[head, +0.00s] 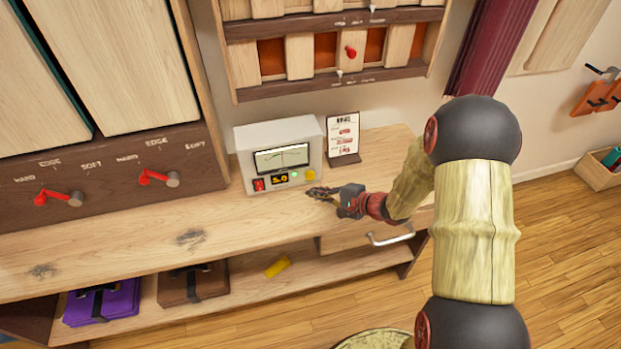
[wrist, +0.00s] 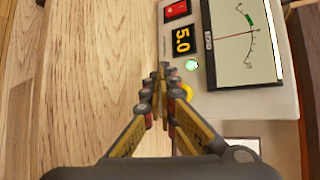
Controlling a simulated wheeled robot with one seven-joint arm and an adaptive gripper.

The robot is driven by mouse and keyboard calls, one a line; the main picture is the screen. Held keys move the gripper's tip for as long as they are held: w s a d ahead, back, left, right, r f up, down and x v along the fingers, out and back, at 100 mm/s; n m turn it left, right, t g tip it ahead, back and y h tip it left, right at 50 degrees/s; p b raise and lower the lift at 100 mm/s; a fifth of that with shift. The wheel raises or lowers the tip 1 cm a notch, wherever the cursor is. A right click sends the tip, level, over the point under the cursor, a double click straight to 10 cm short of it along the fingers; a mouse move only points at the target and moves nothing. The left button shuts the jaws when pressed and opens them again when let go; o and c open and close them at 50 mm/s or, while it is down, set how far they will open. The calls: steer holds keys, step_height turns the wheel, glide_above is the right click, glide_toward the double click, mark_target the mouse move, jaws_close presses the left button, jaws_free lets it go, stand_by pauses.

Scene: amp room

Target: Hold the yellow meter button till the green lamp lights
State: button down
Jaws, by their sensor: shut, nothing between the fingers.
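The white meter box (head: 250,137) stands on the wooden counter and has a dial screen, a red switch and a display reading 5.0. The yellow button (head: 310,174) is at the lower right of its front face; in the wrist view the button (wrist: 187,92) is partly hidden behind my fingers. The green lamp (wrist: 192,64) beside it glows bright green, and it also shows lit in the head view (head: 295,174). My gripper (head: 318,192) is shut and empty, its tips just in front of the button. I cannot tell whether they touch it.
A printed card (head: 343,138) stands right of the meter. Red levers (head: 150,177) are on the panel at left. A drawer handle (head: 390,238) is under the counter (head: 120,254). Purple (head: 100,303) and brown (head: 192,284) cases lie on the shelf below. The counter left of my gripper is clear.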

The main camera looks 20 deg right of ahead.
steer(key=shift+s, duration=0.9)
